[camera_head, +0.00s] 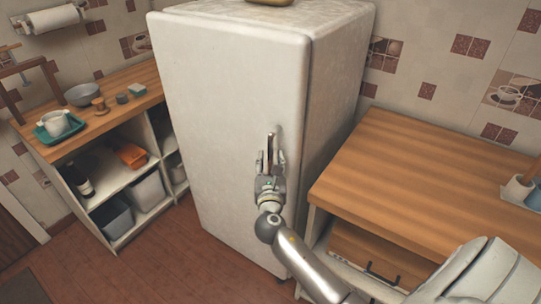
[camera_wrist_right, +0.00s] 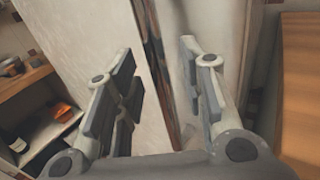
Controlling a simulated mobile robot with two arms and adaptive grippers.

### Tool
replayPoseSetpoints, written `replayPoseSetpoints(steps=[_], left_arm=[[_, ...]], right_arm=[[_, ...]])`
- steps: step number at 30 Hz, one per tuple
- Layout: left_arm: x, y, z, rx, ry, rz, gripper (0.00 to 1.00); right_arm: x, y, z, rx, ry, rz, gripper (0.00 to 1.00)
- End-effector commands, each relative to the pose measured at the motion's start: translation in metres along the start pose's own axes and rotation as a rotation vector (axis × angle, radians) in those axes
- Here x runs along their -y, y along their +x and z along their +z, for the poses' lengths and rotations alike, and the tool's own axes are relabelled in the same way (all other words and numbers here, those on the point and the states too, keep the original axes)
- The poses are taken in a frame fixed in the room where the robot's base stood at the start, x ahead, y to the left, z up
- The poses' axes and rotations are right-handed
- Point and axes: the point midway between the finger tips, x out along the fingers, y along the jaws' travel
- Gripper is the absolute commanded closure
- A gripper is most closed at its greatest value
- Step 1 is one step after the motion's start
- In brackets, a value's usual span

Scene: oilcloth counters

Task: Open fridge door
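The white fridge (camera_head: 235,110) stands in the middle of the head view, and its door looks closed. Its upright metal handle (camera_head: 277,140) is near the door's right edge. My right gripper (camera_head: 270,160) is at the lower part of the handle. In the right wrist view the gripper (camera_wrist_right: 155,85) has its two fingers spread apart, with the handle (camera_wrist_right: 155,60) showing between them. I see a gap on both sides of the handle. My left gripper does not show in these views.
A wooden shelf unit (camera_head: 100,105) stands left of the fridge, with a green tray (camera_head: 58,130) and a bowl (camera_head: 80,95) on top. A wooden counter (camera_head: 430,180) with a drawer (camera_head: 380,255) stands close on the right. The floor (camera_head: 180,265) in front is clear.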

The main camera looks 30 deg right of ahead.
Motion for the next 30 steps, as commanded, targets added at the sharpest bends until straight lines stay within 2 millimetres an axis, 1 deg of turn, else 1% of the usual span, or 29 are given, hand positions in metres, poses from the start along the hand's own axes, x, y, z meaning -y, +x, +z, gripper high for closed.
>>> replayPoseSetpoints(steps=[1, 3, 6, 15, 16, 17, 24, 25, 30], left_arm=[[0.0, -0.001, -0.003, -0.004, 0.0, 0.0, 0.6], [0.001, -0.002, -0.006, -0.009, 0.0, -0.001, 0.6], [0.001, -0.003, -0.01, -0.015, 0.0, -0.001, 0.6], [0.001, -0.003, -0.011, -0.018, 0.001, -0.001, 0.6], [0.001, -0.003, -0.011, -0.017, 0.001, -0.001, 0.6], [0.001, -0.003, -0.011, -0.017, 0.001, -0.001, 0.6], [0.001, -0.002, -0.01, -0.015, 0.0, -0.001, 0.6], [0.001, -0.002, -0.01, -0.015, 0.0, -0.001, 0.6], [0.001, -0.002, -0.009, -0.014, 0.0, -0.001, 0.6]], right_arm=[[0.0, 0.007, 0.001, 0.0, -0.002, 0.0, 0.63], [-0.001, 0.014, 0.0, 0.0, -0.001, 0.002, 0.63], [-0.001, 0.019, 0.0, -0.001, 0.0, 0.001, 0.63], [-0.001, 0.022, -0.001, -0.001, 0.001, 0.002, 0.63], [-0.001, 0.022, -0.001, -0.001, 0.001, 0.002, 0.64], [-0.001, 0.022, -0.001, -0.001, 0.001, 0.002, 0.68], [-0.001, 0.022, -0.001, -0.001, 0.001, 0.002, 0.99], [-0.001, 0.022, -0.001, -0.001, 0.001, 0.002, 1.0], [-0.001, 0.022, -0.001, -0.002, 0.001, 0.002, 1.0]])
